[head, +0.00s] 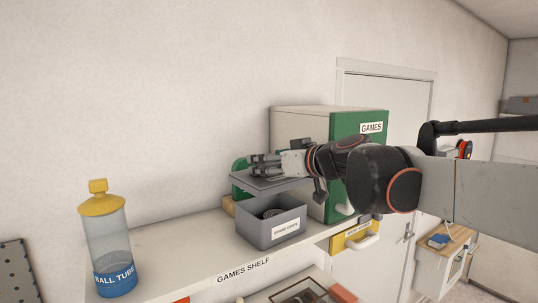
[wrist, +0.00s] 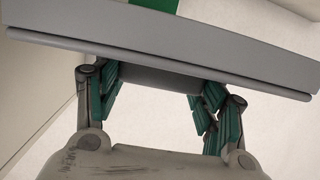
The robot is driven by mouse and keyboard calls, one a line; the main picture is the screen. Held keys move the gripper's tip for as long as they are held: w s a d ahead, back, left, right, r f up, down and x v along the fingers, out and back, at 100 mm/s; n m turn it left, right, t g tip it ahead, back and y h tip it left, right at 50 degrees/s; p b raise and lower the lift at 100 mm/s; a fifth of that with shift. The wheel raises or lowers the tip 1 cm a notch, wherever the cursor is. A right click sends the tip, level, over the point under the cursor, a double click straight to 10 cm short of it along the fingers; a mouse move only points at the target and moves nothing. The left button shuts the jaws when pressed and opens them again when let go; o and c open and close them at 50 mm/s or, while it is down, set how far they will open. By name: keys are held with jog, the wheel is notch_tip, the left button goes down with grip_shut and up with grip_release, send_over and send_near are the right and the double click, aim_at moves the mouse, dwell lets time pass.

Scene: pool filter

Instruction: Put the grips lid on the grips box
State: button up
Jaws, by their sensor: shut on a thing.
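The grips box (head: 272,230) is a grey open box with a white label on its front, standing on the games shelf. Dark coiled things show inside it. The grips lid (head: 262,183) is a flat grey plate held above the box, apart from it and slightly tilted. My gripper (head: 262,165) is above the lid in the head view, shut on it. In the wrist view the lid (wrist: 160,55) spans the picture as a wide grey slab, and its middle part sits between the green finger pads of my gripper (wrist: 158,85).
A green-fronted cabinet labelled GAMES (head: 357,150) stands right behind the box. A green thing (head: 240,165) is partly hidden behind the lid. A ball tube with yellow cap (head: 107,240) stands at the shelf's left. The games shelf (head: 190,255) is clear between tube and box.

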aim_at(270, 182)
jog(key=shift+f+b, duration=1.75)
jog(key=shift+f, duration=0.85)
jog(key=shift+f+b, duration=0.5)
jog(key=shift+f, duration=0.3)
jog(key=o, duration=1.5)
jog(key=v, duration=1.2)
